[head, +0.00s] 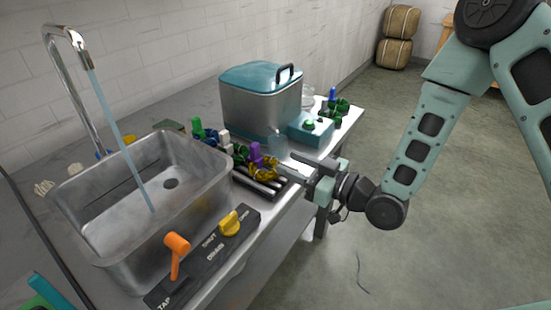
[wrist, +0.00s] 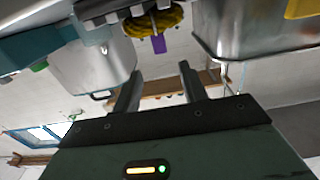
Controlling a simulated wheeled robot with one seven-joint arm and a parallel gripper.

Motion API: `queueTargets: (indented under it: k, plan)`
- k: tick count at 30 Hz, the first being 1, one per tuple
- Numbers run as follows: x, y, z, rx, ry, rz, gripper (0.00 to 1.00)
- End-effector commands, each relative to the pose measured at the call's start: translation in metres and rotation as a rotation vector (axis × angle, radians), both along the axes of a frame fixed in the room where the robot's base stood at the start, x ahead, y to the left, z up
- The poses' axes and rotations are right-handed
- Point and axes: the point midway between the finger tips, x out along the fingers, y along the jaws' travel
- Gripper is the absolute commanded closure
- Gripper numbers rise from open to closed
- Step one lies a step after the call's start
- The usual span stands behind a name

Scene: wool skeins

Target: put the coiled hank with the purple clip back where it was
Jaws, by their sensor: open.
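The coiled hank with the purple clip (head: 256,153) is yellow (head: 264,171) and sits at the near right end of a row of hanks, at the slatted rack (head: 268,187). In the wrist view the yellow hank (wrist: 153,21) and its purple clip (wrist: 158,44) show at the top, beyond the fingertips. My gripper (head: 291,168) is open and just right of this hank in the head view. Its two fingers (wrist: 161,71) are apart with nothing between them. I cannot tell whether a finger touches the hank.
Hanks with green (head: 197,128) and white (head: 223,135) clips stand close behind. Left is the steel sink (head: 215,180) with running water, then the orange tap lever (head: 176,244) and yellow drain knob (head: 229,223). A teal-lidded steel vessel (head: 258,108) and blue box (head: 305,130) stand behind.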

Motion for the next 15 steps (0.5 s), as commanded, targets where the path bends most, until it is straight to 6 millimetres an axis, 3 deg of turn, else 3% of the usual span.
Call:
queueTargets:
  k: [7,15]
  plan:
    - [-0.018,-0.024,-0.001,-0.001,-0.001,-0.001,0.57]
    - [-0.021,-0.021,0.0,-0.041,0.014,0.013,0.57]
